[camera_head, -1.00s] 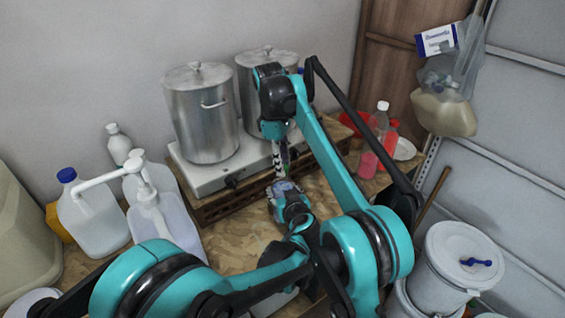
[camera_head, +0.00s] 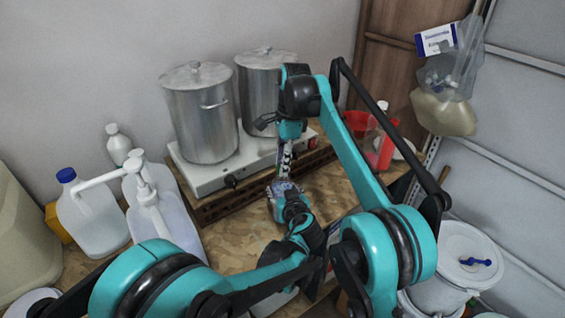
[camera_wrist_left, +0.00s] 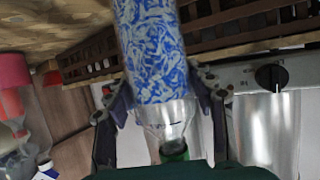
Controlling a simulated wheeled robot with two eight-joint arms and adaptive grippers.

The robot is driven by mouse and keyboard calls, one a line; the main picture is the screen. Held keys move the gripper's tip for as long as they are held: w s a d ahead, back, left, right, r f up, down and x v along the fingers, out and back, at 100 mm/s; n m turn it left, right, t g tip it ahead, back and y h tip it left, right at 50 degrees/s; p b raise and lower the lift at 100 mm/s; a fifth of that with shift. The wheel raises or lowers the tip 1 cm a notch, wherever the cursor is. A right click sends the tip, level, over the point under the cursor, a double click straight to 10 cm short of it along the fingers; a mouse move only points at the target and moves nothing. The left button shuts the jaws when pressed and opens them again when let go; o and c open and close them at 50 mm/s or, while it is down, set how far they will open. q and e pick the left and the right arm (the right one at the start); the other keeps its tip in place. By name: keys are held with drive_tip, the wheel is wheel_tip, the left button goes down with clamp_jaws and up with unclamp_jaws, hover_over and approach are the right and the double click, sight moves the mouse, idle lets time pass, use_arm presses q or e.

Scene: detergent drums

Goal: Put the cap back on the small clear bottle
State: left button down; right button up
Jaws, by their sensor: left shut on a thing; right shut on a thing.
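The small clear bottle (camera_wrist_left: 154,60) with a blue-and-white patterned label runs through the middle of the left wrist view. Its clear neck points to the bottom of that view. A dark green piece (camera_wrist_left: 174,150), apparently the cap, shows at the neck end, partly hidden; I cannot tell whether it is seated. My left gripper (camera_head: 284,188) is shut on the bottle, one finger on each side of it in the left wrist view (camera_wrist_left: 166,95). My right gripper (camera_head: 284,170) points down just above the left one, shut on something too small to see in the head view.
Two metal pots (camera_head: 201,115) stand on a white hot plate (camera_head: 215,176) behind the grippers. White jugs (camera_head: 90,218) and a pump bottle stand at left. A red bottle (camera_head: 386,148) stands at right, partly behind my right arm. White buckets (camera_head: 465,262) are at lower right.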

drive_tip(key=m, duration=0.5)
drive_tip(key=shift+s+t, duration=0.1)
drive_tip(key=shift+t, duration=0.2)
drive_tip(key=m, duration=0.3)
drive_tip(key=shift+m, duration=0.3)
drive_tip(key=o, duration=0.7)
drive_tip(key=shift+c, duration=0.2)
drive_tip(key=shift+r, duration=2.25)
drive_tip(key=shift+c, duration=0.4)
